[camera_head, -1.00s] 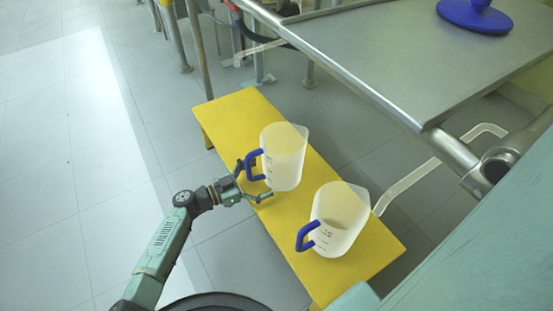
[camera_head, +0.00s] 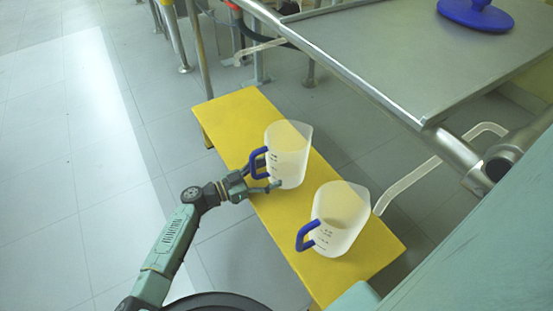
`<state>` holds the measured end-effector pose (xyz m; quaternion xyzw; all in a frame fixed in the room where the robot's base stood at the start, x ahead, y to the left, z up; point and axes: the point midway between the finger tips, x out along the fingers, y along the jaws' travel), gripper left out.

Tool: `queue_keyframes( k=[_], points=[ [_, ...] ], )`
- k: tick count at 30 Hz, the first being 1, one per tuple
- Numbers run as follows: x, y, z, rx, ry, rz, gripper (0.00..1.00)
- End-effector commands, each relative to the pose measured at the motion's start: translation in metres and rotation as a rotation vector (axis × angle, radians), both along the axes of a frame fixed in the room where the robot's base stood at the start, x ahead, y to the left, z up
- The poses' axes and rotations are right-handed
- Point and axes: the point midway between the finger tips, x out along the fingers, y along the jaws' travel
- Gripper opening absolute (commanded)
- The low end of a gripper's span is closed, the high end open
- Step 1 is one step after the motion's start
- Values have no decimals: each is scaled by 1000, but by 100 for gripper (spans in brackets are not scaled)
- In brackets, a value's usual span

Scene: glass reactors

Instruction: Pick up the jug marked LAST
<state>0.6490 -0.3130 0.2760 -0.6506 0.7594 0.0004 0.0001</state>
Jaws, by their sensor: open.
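Two translucent white jugs with blue handles stand upright on a yellow bench (camera_head: 235,112). The farther jug (camera_head: 289,158) is near the bench's middle, its blue handle (camera_head: 257,162) facing left. The nearer jug (camera_head: 341,222) stands to its lower right, its handle (camera_head: 306,236) also facing left.
A grey metal table (camera_head: 420,60) with a raised edge stands above and to the right of the bench, with a blue round object (camera_head: 476,14) on it. Metal legs and pipes stand behind the bench. The tiled floor (camera_head: 60,200) at left is clear.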

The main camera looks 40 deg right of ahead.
Motion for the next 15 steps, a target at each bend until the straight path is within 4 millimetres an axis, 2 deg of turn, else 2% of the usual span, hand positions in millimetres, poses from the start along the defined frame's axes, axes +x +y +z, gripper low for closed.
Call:
queue_keyframes(
  k=[2,15],
  points=[
    [0,0,0,0,0,0,58],
    [0,0,0,0,0,-1,29]
  ],
)
